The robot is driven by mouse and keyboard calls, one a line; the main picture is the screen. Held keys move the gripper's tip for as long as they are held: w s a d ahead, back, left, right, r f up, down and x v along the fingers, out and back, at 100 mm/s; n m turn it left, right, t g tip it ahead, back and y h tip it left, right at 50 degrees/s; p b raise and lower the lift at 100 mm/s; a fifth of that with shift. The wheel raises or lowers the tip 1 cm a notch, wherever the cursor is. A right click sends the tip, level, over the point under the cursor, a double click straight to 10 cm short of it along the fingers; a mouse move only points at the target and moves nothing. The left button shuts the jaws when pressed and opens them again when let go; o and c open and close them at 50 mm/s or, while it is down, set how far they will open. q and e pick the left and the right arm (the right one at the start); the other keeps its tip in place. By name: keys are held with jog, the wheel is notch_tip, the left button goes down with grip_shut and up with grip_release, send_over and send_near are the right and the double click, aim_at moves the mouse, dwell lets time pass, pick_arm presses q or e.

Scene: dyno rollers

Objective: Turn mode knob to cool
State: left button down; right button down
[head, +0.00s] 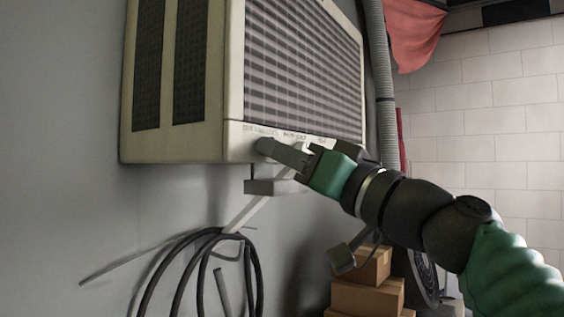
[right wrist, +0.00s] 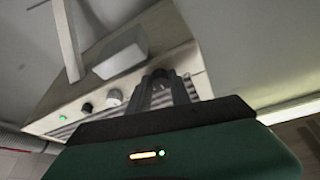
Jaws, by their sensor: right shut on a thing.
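A beige air conditioner (head: 185,152) is mounted on the grey wall, with a printed control strip along its lower front edge. My right gripper (head: 270,148) reaches in from the right, its fingertips at the left end of that strip. In the right wrist view, my right gripper (right wrist: 166,92) is shut on a dark knob (right wrist: 160,74), which the fingers partly hide. A white knob (right wrist: 114,97), a black knob (right wrist: 86,107) and a green light (right wrist: 62,118) sit farther along the panel. The knob's setting and the labels are not readable. My left gripper is not in view.
A wall bracket (head: 245,216) and a coiled black cable (head: 202,275) are below the unit. A grey corrugated hose (head: 382,90) runs down behind it. Cardboard boxes (head: 365,300) stand at the lower right. Open space lies in front of the unit's grille.

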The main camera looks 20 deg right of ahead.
jog(key=shift+s+a+r+m+h+p, duration=0.1)
jog(key=shift+m+h+p, duration=0.75)
jog(key=shift+m+p, duration=0.75)
jog(key=shift+s+a+r+m+h+p, duration=0.1)
jog(key=shift+m+h+p, duration=0.85)
jog(key=shift+m, duration=1.25)
jog(key=shift+a+r+m+h+p, duration=0.1)
jog(key=shift+m+h+p, duration=0.6)
jog(key=shift+m+p, duration=0.95)
jog(key=shift+m, duration=0.35)
jog(key=c, duration=1.2)
grip_release()
jog(key=shift+w+d, duration=0.1)
jog(key=shift+d, duration=0.05)
